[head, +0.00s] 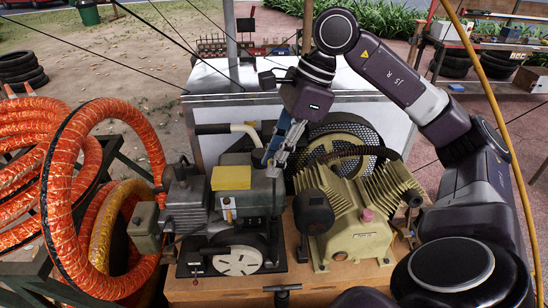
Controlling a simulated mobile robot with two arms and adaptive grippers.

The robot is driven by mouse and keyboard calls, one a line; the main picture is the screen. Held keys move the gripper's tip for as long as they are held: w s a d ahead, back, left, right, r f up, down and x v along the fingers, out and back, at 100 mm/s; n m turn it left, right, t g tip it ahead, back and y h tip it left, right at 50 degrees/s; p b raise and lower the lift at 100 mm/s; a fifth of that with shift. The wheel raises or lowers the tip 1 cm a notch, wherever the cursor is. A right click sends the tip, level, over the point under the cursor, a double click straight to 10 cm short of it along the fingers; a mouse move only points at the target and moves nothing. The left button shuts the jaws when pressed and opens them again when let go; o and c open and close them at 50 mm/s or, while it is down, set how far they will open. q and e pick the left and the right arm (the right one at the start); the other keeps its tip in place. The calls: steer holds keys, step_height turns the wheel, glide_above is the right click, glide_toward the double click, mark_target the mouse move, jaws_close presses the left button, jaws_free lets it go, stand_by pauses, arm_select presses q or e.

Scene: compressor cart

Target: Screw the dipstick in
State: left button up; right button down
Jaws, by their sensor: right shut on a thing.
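My right gripper (274,158) reaches down from the upper right, fingers pointing down and to the left. It is shut on the dipstick, which is too small and too covered by the fingers to make out. The fingertips are at the right side of the grey engine (262,192), close by its top edge. I cannot tell whether the dipstick touches the engine; its hole is not visible. My left gripper is not in view.
The beige compressor pump (352,232) with a pink cap (367,215) and a round mesh guard (347,135) stands right of the engine on a wooden cart top (237,290). A silver box (232,82) stands behind. Orange hose coils (62,185) crowd the left.

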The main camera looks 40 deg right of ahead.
mark_target(274, 210)
steer(key=shift+f+b, duration=6.8)
steer(key=shift+f, duration=0.8)
steer(key=shift+m+t+b, duration=0.3)
steer(key=shift+m+t, duration=0.1)
steer(key=shift+m, duration=0.6)
steer(key=shift+m+h, duration=0.3)
steer(key=shift+m, duration=0.1)
steer(key=shift+m+t+h, duration=0.4)
steer(key=shift+m, duration=1)
steer(key=shift+r+m+h+p, duration=0.15)
steer(key=shift+m+h+p, duration=0.25)
steer(key=shift+m, duration=0.5)
steer(key=shift+m+t, duration=0.3)
steer(key=shift+m, duration=0.2)
